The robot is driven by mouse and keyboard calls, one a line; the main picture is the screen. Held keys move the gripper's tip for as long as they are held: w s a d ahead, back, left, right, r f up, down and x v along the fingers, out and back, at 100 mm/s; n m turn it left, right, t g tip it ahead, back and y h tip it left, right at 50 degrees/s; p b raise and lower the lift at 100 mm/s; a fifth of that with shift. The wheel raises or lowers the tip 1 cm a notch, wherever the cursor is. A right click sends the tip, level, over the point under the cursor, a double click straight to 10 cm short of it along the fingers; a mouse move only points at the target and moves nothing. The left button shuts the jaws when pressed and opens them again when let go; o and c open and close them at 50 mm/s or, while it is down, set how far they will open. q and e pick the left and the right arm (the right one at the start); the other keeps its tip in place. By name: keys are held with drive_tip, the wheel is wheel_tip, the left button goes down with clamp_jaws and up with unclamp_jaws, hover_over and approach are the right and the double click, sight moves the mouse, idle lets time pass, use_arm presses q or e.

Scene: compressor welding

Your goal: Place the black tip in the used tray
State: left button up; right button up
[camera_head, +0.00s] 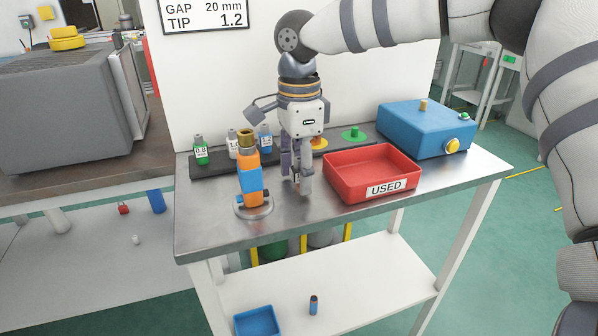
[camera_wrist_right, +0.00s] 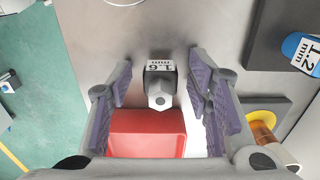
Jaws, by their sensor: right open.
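The black tip (camera_wrist_right: 160,85), labelled 1.6 mm with a grey hexagonal end, shows in the right wrist view between my fingers. In the head view my fingers mostly hide it. My right gripper (camera_head: 298,186) points down just left of the red used tray (camera_head: 372,188), low over the metal table. Its fingers are open on either side of the tip; the right wrist view also shows the gripper (camera_wrist_right: 165,85). The red tray (camera_wrist_right: 147,133) also shows there, close to the tip. The tray looks empty in the head view. My left gripper is not in view.
An orange and blue torch (camera_head: 249,182) stands left of my gripper. Behind is a dark rack (camera_head: 218,166) with green, white and blue tips (camera_head: 265,138). A blue box (camera_head: 424,128) stands behind the tray. A wall sign (camera_head: 205,14) reads TIP 1.2.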

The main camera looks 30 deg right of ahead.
clamp_jaws()
